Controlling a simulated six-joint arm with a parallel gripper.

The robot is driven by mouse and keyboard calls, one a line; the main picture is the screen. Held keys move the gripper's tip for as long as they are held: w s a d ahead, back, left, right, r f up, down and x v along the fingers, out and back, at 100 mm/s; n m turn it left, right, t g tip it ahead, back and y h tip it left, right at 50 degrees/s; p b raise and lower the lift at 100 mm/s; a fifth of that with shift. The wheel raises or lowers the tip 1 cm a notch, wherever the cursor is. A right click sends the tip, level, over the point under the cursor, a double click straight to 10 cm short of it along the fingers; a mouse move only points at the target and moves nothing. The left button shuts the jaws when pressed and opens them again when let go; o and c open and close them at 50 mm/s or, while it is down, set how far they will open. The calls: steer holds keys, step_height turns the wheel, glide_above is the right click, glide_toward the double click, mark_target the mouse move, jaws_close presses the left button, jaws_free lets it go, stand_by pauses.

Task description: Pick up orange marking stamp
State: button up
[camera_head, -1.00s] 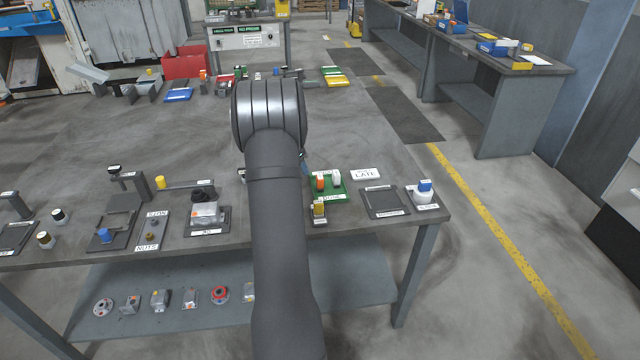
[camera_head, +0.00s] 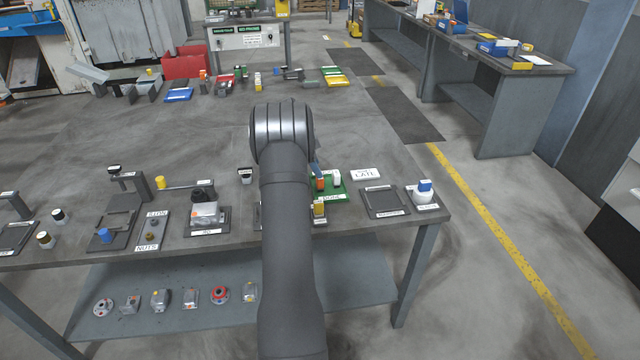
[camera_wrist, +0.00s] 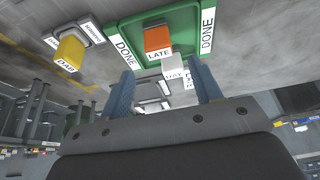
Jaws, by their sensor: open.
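The orange marking stamp (camera_wrist: 157,38) stands on the green tray marked DONE (camera_wrist: 190,18); its front label reads LATE in the wrist view. In the head view the orange stamp (camera_head: 320,183) shows just right of my arm, on the green tray (camera_head: 338,196). A white stamp (camera_wrist: 175,62) stands beside it. My gripper (camera_wrist: 165,88) is open in the wrist view, its two blue fingers apart and pointing toward the tray. Nothing is held between them. The orange stamp appears beyond the fingertips, apart from them. In the head view my arm hides most of the gripper.
A yellow stamp (camera_wrist: 71,50) labelled DAB stands in its own holder near the green tray. A LATE plate (camera_head: 366,174), an empty dark tray (camera_head: 384,202) and a blue-topped white container (camera_head: 424,191) lie to the right.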

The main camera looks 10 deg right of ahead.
mark_target(322, 180)
steer(key=x, duration=0.7)
steer(key=shift+a+f, duration=0.15)
steer(key=shift+f, duration=0.25)
steer(key=c, duration=1.1)
steer(key=shift+r, duration=0.15)
steer(key=shift+r, duration=0.65)
step_height(322, 180, up, 3)
steer(key=shift+f, duration=0.1)
steer(key=s+d+r, duration=0.6)
steer(key=s+d, duration=0.2)
steer(key=shift+d+r, duration=0.3)
steer(key=shift+r, duration=0.05)
